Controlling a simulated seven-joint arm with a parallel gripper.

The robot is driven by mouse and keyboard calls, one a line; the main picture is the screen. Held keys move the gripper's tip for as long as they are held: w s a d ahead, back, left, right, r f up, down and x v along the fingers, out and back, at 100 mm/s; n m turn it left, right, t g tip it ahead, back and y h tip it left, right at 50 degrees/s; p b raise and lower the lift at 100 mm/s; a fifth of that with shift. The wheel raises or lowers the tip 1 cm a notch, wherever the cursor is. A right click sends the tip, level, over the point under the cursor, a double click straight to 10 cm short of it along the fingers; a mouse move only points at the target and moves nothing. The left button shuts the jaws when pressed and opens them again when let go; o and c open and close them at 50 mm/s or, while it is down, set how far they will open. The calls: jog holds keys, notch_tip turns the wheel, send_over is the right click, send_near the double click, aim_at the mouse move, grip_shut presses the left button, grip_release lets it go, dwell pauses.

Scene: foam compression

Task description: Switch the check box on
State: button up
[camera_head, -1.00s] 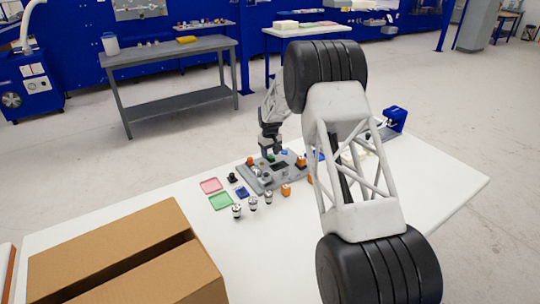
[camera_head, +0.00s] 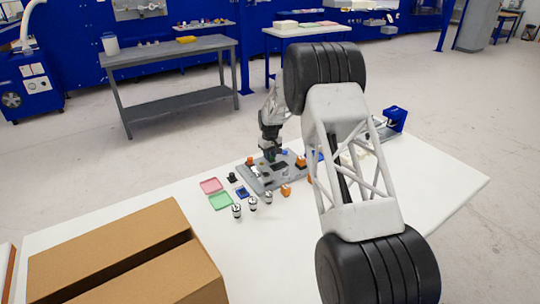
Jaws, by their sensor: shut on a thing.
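The grey fixture board (camera_head: 255,184) lies on the white table with several small parts on it. A grey box-like unit with a dark face (camera_head: 277,168), perhaps the check box, stands on the board; its switch is too small to make out. My gripper (camera_head: 270,156) points down just above the unit, at the board's back part. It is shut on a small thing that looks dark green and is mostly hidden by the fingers. I cannot tell whether that thing touches the unit.
A red tray (camera_head: 211,186) and a green tray (camera_head: 221,201) lie left of the board. Small cylinders (camera_head: 253,203) and an orange block (camera_head: 286,190) stand in front. A cardboard box (camera_head: 120,262) fills the front left. My arm hides part of the right side.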

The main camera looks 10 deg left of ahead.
aim_at(271, 157)
jog(key=shift+t+y, duration=0.4)
jog(key=o, duration=0.9)
jog(key=shift+s+r, duration=0.1)
jog(key=shift+r, duration=0.05)
jog(key=shift+s+d+r, duration=0.15)
jog(key=shift+d+r, duration=0.05)
jog(key=shift+r, duration=1.7)
jog(key=shift+s+d+r, duration=0.1)
jog(key=shift+d+r, duration=0.05)
jog(key=shift+r, duration=1.7)
